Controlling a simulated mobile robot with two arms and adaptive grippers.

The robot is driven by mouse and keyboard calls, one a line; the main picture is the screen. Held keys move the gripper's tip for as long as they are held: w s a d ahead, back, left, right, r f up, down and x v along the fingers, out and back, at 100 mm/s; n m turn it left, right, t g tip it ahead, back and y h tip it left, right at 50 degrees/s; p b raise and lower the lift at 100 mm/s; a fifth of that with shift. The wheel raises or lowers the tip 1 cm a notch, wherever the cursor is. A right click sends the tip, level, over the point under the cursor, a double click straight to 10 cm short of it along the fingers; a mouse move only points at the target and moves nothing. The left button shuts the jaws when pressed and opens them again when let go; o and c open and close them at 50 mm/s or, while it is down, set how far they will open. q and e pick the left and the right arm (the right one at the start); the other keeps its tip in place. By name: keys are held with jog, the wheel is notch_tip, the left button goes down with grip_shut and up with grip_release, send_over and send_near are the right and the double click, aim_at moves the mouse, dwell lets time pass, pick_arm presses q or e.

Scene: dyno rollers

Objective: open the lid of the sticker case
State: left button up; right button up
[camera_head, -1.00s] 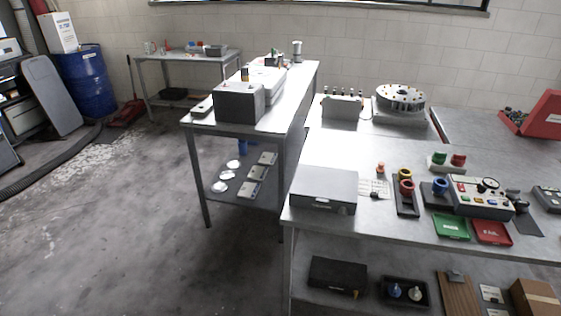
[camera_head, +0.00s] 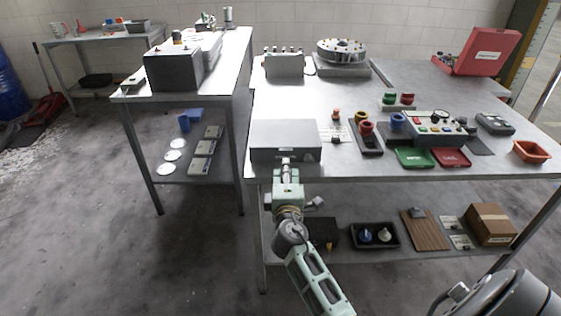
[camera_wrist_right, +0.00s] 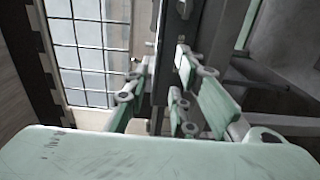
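A flat grey box (camera_head: 272,142) with a small label on its front, which I take to be the sticker case, sits at the left front edge of the workbench in the head view. Its lid is down. My right gripper (camera_head: 286,166) is at the box's front face, its tip overlapping the front edge in the picture. I cannot tell whether it touches. In the right wrist view the two green fingers (camera_wrist_right: 165,95) stand apart with nothing clearly held between them. My left gripper is not in view.
Below is a shelf with a cardboard box (camera_head: 491,224). Another table (camera_head: 135,97) stands at left.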

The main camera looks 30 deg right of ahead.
aim_at(286, 151)
jog(key=x, duration=0.7)
jog(key=shift+w+d+r, duration=0.1)
jog(key=shift+w+d, duration=0.1)
jog(key=shift+d, duration=0.15)
grip_shut()
